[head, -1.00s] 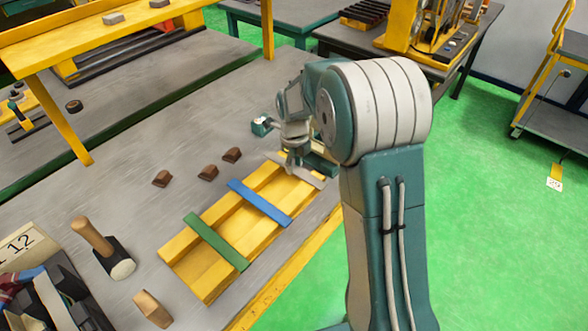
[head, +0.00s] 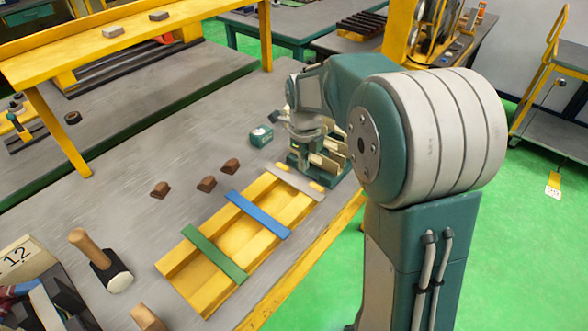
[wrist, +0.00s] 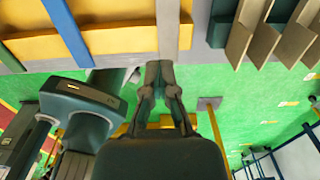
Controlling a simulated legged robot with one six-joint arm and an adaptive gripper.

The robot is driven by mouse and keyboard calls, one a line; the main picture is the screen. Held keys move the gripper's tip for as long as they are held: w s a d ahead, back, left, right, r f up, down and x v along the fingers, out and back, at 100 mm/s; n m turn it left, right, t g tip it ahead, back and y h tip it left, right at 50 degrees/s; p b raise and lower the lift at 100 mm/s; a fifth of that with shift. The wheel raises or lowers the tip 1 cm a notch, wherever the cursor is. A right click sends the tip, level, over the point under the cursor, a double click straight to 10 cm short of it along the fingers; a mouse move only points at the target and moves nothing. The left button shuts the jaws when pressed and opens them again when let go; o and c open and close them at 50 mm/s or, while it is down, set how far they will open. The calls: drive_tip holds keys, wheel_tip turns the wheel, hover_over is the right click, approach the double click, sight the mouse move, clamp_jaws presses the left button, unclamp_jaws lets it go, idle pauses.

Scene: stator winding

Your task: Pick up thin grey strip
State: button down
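The thin grey strip (head: 293,181) lies flat across the right end of the yellow tray (head: 185,272) in the head view. In the wrist view the grey strip (wrist: 170,28) runs up from the fingertips. My gripper (wrist: 160,70) has its two fingertips together, with nothing clearly seen between them. The fingertips overlap the strip's near end in that picture; I cannot tell whether they touch it. In the head view my gripper's body is beyond the strip, and its fingertips are hard to make out.
A blue strip (head: 258,215) and a green strip (head: 215,253) cross the same tray. A slotted rack (head: 328,160) stands close to the gripper.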

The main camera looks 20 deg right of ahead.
drive_tip(key=s+d+r, duration=0.3)
drive_tip(key=s+r, duration=0.1)
drive_tip(key=s, duration=0.5)
drive_tip(key=shift+d+r, duration=0.25)
drive_tip(key=shift+r, duration=0.05)
drive_tip(key=shift+c, duration=1.4)
unclamp_jaws()
wheel_tip(320, 180, up, 12)
